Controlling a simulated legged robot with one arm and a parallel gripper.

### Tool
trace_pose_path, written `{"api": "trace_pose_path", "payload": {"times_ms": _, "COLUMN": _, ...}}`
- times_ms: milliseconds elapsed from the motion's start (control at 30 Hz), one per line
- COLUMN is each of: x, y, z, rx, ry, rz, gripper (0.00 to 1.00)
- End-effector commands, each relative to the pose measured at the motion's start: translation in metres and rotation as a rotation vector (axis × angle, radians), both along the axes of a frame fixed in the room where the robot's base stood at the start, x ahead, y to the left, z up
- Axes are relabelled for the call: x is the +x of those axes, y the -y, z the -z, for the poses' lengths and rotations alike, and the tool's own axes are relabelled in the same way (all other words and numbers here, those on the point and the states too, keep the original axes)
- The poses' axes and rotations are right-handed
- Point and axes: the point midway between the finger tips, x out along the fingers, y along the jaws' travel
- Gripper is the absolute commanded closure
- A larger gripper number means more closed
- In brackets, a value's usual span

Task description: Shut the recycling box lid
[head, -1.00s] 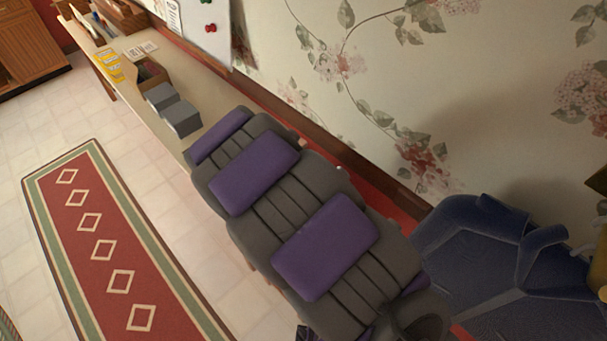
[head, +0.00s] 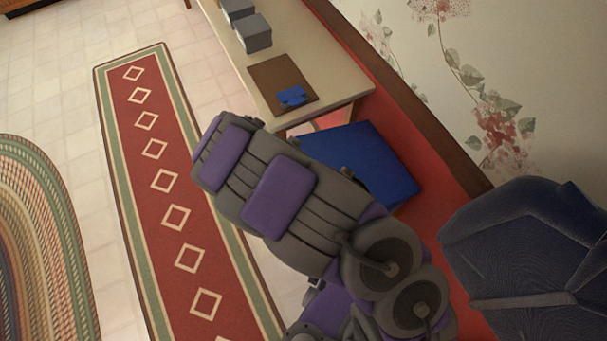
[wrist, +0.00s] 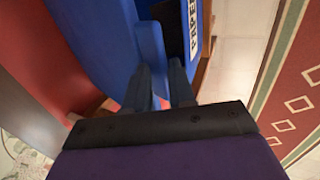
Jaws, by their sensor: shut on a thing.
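The blue recycling box (wrist: 185,12) shows at the top of the wrist view, with a white label carrying dark letters and a dark gap beside it. Its blue lid (wrist: 95,40) is a broad panel at the upper left, standing open. My gripper (wrist: 160,85) is shut on a narrow blue part that appears to belong to the lid; its exact edge is hard to make out. In the head view the flat blue panel of the lid (head: 375,155) shows beyond my arm, past the table's end. My fingertips are hidden there by the arm.
A long pale table (head: 345,92) runs along the wall, with grey blocks (head: 250,32) and a brown board (head: 275,85) bearing a small blue item. A blue armchair (head: 530,250) stands at the right. A red patterned runner (head: 165,180) covers clear floor at left.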

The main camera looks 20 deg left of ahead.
Motion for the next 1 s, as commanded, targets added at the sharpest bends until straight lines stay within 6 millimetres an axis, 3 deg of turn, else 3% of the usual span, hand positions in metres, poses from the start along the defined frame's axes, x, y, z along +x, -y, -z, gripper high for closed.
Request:
{"api": "trace_pose_path", "payload": {"times_ms": 333, "x": -0.001, "y": -0.001, "z": 0.001, "rx": 0.0, "ry": 0.0, "rz": -0.001, "gripper": 1.0}}
{"api": "trace_pose_path", "payload": {"times_ms": 367, "x": -0.001, "y": -0.001, "z": 0.001, "rx": 0.0, "ry": 0.0, "rz": -0.001, "gripper": 0.74}}
{"api": "trace_pose_path", "payload": {"times_ms": 500, "x": -0.001, "y": -0.001, "z": 0.001, "rx": 0.0, "ry": 0.0, "rz": -0.001, "gripper": 0.62}}
{"api": "trace_pose_path", "payload": {"times_ms": 767, "x": -0.001, "y": -0.001, "z": -0.001, "rx": 0.0, "ry": 0.0, "rz": 0.0, "gripper": 0.62}}
{"api": "trace_pose_path", "payload": {"times_ms": 1000, "x": -0.011, "y": -0.009, "z": -0.029, "rx": 0.001, "ry": 0.001, "rz": 0.0, "gripper": 0.62}}
